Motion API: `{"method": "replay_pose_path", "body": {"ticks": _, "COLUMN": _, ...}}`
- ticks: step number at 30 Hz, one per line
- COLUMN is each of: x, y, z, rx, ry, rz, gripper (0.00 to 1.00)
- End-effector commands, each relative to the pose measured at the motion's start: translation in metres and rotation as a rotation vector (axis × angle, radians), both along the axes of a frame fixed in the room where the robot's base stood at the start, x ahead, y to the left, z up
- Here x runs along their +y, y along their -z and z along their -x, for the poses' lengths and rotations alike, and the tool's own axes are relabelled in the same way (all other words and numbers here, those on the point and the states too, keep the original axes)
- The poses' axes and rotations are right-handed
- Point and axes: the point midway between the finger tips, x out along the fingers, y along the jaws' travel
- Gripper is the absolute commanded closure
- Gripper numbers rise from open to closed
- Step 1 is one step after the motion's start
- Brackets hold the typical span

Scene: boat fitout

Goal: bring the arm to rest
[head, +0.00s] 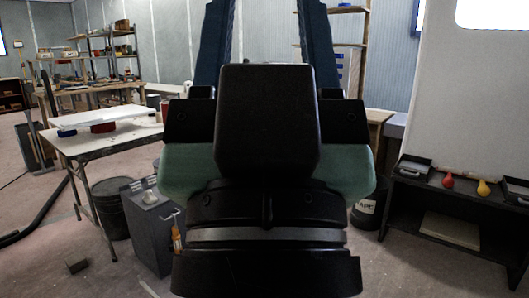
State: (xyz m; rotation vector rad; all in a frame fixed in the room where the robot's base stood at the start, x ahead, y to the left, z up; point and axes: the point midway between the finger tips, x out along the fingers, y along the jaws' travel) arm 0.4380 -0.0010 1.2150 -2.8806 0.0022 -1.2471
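My gripper (267,22) fills the middle of the head view, seen from behind, with its black body and green housing close to the camera. Its two dark blue fingers point up and stand wide apart, with pale wall showing between them. I see nothing held between them. The fingertips run up to the top edge, so their ends may be cut off. The gripper body hides much of the room behind it.
A folding table (93,139) stands at left, with a dark bucket (108,208) and grey cabinet (152,232) near it. A low black bench (450,209) at right holds trays, a red item (448,181) and a yellow item (483,188). A small block (77,266) lies on the floor.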

Motion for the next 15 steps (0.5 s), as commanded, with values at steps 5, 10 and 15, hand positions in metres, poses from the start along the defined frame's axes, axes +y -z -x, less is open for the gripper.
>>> {"method": "replay_pose_path", "body": {"ticks": 5, "x": 0.001, "y": -0.075, "z": 0.000, "rx": 0.001, "ry": -0.001, "rz": 0.002, "gripper": 0.50}}
{"method": "replay_pose_path", "body": {"ticks": 10, "x": 0.001, "y": -0.126, "z": -0.001, "rx": 0.003, "ry": 0.000, "rz": 0.003, "gripper": 0.50}}
{"method": "replay_pose_path", "body": {"ticks": 15, "x": 0.001, "y": -0.177, "z": -0.001, "rx": 0.004, "ry": -0.001, "rz": 0.004, "gripper": 0.50}}
